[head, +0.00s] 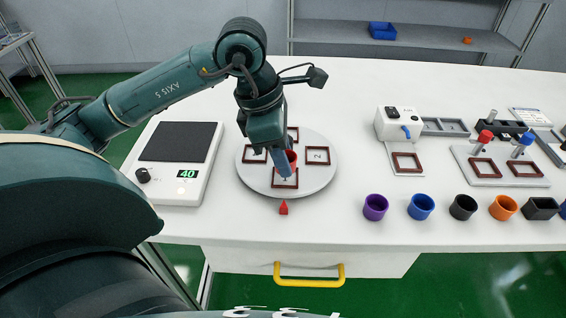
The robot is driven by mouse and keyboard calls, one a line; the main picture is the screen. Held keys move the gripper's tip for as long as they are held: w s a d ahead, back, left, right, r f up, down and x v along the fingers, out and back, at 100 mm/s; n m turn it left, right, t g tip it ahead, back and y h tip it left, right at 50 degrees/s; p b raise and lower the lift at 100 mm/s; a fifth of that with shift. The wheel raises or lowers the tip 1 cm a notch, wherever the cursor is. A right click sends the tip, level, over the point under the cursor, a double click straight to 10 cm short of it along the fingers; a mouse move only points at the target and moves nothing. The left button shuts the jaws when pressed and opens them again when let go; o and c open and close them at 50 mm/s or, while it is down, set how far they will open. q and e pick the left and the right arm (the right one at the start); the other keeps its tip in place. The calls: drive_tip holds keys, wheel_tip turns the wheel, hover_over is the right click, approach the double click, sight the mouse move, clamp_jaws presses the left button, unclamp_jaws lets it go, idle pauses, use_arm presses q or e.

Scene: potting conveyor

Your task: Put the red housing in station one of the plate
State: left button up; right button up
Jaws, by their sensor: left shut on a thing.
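The round light-grey plate (322,178) lies on the white table and carries several brown square frames. One frame shows the number 2, and one lies at the front of the plate. My left gripper (284,168) points down over the plate and is shut on the red housing (292,157). The gripper hides part of the housing. The housing is just behind the front frame (285,184); I cannot tell whether it touches the plate. My right gripper is not in view.
A red pointer (283,208) lies in front. Purple (375,207), blue (421,207), black (463,207) and orange (503,207) cups line the front right. A white device (400,125) stands behind them.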

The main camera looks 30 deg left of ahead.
use_arm(q)
drive_tip(key=shift+f, duration=1.15)
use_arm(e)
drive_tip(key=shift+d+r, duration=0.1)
